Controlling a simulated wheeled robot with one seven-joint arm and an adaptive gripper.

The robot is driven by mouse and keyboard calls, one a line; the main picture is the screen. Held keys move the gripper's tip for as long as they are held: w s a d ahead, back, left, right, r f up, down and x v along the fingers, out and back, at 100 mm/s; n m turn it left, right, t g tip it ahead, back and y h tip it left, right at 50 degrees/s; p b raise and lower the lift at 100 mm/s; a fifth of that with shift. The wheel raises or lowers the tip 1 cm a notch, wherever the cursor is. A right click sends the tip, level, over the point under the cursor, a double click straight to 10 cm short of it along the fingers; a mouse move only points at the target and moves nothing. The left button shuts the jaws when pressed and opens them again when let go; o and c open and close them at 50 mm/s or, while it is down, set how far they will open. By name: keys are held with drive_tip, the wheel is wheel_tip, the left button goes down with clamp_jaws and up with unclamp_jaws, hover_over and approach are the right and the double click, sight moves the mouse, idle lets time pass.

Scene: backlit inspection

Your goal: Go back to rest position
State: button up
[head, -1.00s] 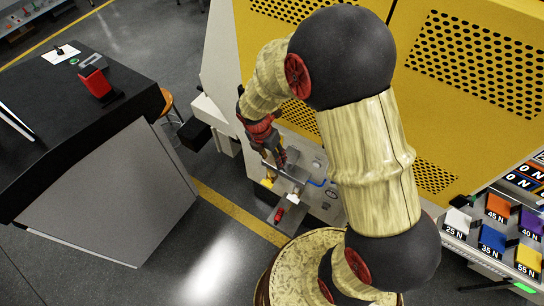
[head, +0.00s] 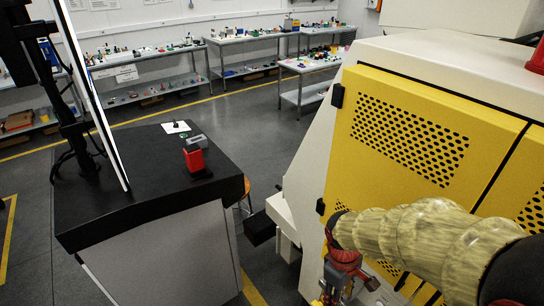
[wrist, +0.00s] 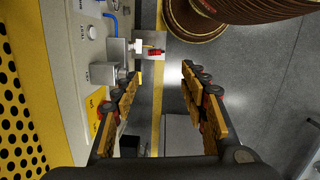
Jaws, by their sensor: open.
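My gripper (wrist: 160,90) is open, with its two fingers spread apart in the wrist view and nothing between them. In the head view my gripper (head: 338,290) shows only partly at the bottom edge, beside the yellow-panelled machine (head: 345,145). The wrist view shows a small metal fixture (wrist: 118,50) on the machine's front, ahead of the left finger. A red piece (wrist: 155,52) with a white part sits at this fixture, apart from the fingers.
A black-topped bench (head: 120,180) with a red-and-grey device (head: 195,155) stands at left. Tables with small items (head: 150,55) line the back wall. A dark box (head: 258,228) juts from the machine's side. Floor (head: 240,120) between bench and tables is clear.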

drive_tip(key=s+r+m+t+y+b, duration=0.1)
drive_tip(key=s+r+m+t+b, duration=0.5)
drive_tip(key=r, duration=0.7)
drive_tip(key=shift+s+d+m+b, duration=0.2)
drive_tip(key=shift+s+m+b, duration=0.55)
drive_tip(key=shift+s+m, duration=0.4)
drive_tip(key=shift+w, duration=0.1)
